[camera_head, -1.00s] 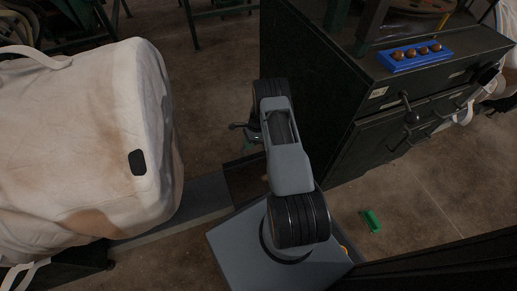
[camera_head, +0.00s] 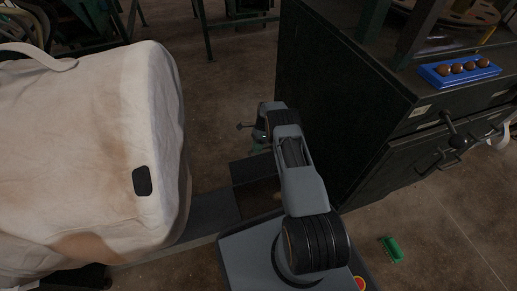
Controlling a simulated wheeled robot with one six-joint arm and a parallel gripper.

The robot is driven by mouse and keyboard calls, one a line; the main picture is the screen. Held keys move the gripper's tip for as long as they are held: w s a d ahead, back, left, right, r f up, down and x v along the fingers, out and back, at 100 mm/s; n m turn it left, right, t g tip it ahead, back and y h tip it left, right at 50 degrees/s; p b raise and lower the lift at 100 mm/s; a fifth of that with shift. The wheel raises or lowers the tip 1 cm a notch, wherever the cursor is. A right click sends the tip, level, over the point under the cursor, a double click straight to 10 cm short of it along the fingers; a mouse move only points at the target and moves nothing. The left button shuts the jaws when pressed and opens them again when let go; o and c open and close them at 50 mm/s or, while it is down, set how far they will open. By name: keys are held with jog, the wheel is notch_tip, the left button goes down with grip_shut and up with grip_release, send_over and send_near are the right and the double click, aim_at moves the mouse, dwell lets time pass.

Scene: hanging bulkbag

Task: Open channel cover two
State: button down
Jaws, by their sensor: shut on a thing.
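A low grey channel (camera_head: 212,212) runs along the floor between the bulk bag and the dark cabinet. At its far end is a dark cover panel (camera_head: 252,168), with a brown, open-looking recess (camera_head: 258,197) in front of it. I see no number on the cover. My arm reaches over this end, and my gripper (camera_head: 258,147) is low beside the panel's upper edge, small and dark in view. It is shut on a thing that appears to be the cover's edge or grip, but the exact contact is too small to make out.
The white bulk bag (camera_head: 100,150) bulges at the left, close to the channel. The dark cabinet (camera_head: 345,105) stands just right of my arm, with a blue tray (camera_head: 460,72) of brown balls on top. A green brush-like piece (camera_head: 391,249) lies on the floor.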

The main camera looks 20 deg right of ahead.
jog(key=shift+s+f, duration=0.2)
jog(key=shift+f, duration=0.05)
jog(key=c, duration=1.1)
grip_release()
jog(key=shift+w+r, duration=0.1)
